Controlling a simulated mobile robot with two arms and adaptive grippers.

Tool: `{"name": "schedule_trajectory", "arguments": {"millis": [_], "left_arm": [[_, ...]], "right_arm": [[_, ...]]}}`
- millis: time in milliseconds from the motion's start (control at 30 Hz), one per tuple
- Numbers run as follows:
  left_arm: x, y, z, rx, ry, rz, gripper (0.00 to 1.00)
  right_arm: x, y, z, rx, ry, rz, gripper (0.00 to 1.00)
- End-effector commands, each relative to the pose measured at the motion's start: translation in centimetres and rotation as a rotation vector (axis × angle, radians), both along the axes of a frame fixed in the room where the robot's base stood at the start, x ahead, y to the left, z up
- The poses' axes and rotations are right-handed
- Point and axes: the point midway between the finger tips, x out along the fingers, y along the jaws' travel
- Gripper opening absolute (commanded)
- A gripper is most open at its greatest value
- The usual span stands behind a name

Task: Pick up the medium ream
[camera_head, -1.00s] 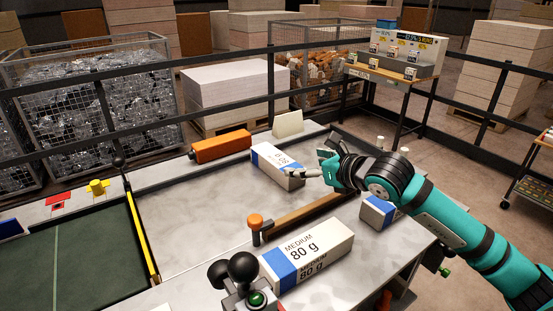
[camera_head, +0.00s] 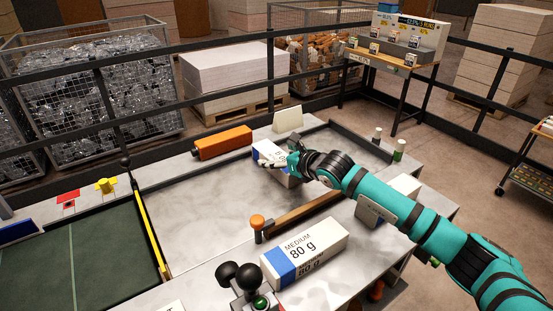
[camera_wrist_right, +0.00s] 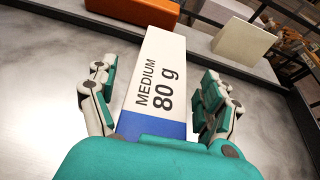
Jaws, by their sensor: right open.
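A white ream with a blue end band, printed MEDIUM 80 g in the right wrist view (camera_wrist_right: 158,75), lies on the table. In the head view this ream (camera_head: 268,152) is partly hidden behind my right gripper (camera_head: 277,164). My right gripper is open in the wrist view (camera_wrist_right: 155,105), with one finger set on each side of the ream and small gaps showing. A second ream marked MEDIUM 80 g (camera_head: 305,252) lies at the front of the table, beyond a brown bar. My left gripper is not in view.
The brown bar (camera_head: 310,213) with an orange knob (camera_head: 257,221) divides the table. An orange block (camera_head: 222,142) and a cream block (camera_head: 288,119) stand along the back edge. Another pale ream (camera_head: 404,186) is partly behind my right arm. The table's left middle (camera_head: 190,215) is clear.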

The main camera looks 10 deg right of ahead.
Motion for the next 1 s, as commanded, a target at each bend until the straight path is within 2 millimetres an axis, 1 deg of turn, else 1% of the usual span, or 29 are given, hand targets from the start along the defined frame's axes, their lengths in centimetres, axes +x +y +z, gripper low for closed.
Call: {"name": "schedule_trajectory", "arguments": {"millis": [133, 700, 733, 1000], "left_arm": [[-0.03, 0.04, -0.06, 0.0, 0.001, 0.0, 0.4], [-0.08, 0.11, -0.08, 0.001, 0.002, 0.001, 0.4], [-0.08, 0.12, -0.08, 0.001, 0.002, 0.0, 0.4], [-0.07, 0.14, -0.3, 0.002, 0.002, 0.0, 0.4]], "right_arm": [[-0.01, -0.04, -0.03, 0.0, 0.0, -0.001, 0.83], [-0.03, -0.08, -0.04, -0.001, 0.001, -0.001, 0.08], [-0.03, -0.08, -0.04, -0.001, 0.001, -0.001, 0.05], [0.04, -0.07, 0.44, 0.001, -0.004, -0.001, 0.05]]}}
